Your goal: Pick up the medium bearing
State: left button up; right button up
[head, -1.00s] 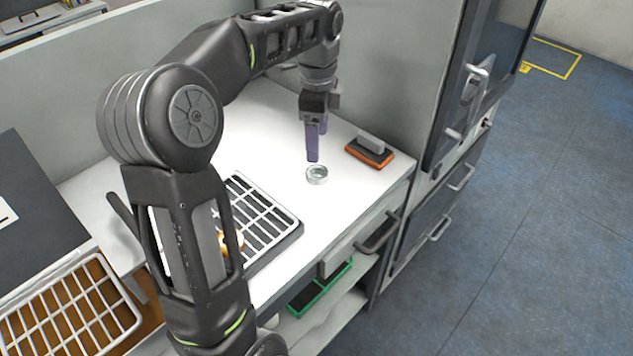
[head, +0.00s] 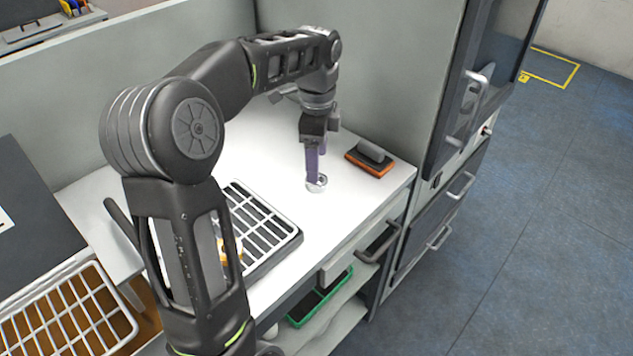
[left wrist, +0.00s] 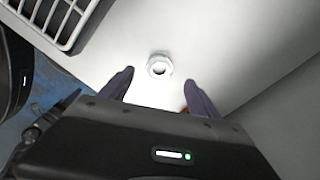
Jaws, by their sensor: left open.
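The bearing (head: 317,184) is a small silvery ring lying on the white tabletop. In the left wrist view the bearing (left wrist: 159,65) lies just beyond my fingertips, roughly centred between them. My left gripper (head: 316,180) points down over it with purple fingers, and in the head view the fingers partly cover the ring. In the left wrist view my left gripper (left wrist: 159,76) is open, with a finger to either side and nothing held. My right gripper is not in view.
A white slatted rack in a dark tray (head: 262,226) sits left of the bearing. An orange-and-grey block (head: 370,158) lies to the right, near the cabinet wall. A green bin (head: 318,298) is on the shelf below. The tabletop around the bearing is clear.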

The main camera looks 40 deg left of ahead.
pick_arm(q)
jog(key=shift+f, duration=2.65)
jog(key=shift+s, duration=0.1)
grip_shut()
jog(key=shift+r, duration=0.15)
notch_tip(320, 180, up, 10)
jog(key=p, duration=0.1)
